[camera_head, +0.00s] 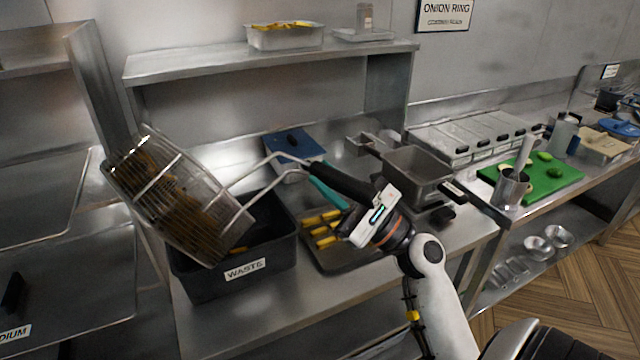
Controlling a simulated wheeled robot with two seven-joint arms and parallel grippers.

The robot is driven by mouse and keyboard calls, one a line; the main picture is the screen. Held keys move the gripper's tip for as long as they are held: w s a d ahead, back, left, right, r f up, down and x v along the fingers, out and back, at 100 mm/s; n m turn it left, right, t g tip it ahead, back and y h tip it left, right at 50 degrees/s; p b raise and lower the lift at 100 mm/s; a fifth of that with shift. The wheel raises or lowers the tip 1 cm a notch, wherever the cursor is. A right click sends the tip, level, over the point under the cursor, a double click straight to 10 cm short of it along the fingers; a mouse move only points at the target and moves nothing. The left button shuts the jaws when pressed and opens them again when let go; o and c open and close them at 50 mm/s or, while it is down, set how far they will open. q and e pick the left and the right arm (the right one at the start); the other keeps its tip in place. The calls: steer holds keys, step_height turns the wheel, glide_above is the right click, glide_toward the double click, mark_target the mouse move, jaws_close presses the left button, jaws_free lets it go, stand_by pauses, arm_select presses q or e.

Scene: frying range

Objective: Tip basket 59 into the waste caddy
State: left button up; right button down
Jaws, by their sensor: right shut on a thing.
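A wire fry basket (175,195) with browned food in it is tilted on its side above the left part of the black waste caddy (232,279). The caddy carries a label reading WASTE, and a bit of yellow food shows inside it near the basket's lower edge. My right gripper (365,205) is shut on the basket's black handle (338,180), to the right of the caddy. I cannot read a number on the basket. The basket hides the caddy's left side. My left gripper does not show.
A tray of yellow pieces (322,262) lies right of the caddy. Behind are a blue-lidded container (293,143) and a metal pan (418,170). A shelf (200,66) runs above. A green board (545,178) lies at right.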

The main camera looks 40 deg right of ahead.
steer(key=d+f+m+t+h+b, duration=0.3)
steer(key=d+f+m+h+b, duration=0.2)
steer(key=f+m+h, duration=0.3)
steer(key=shift+w+f+m+h, duration=0.3)
steer(key=shift+f+m, duration=0.6)
steer(key=shift+m, duration=0.8)
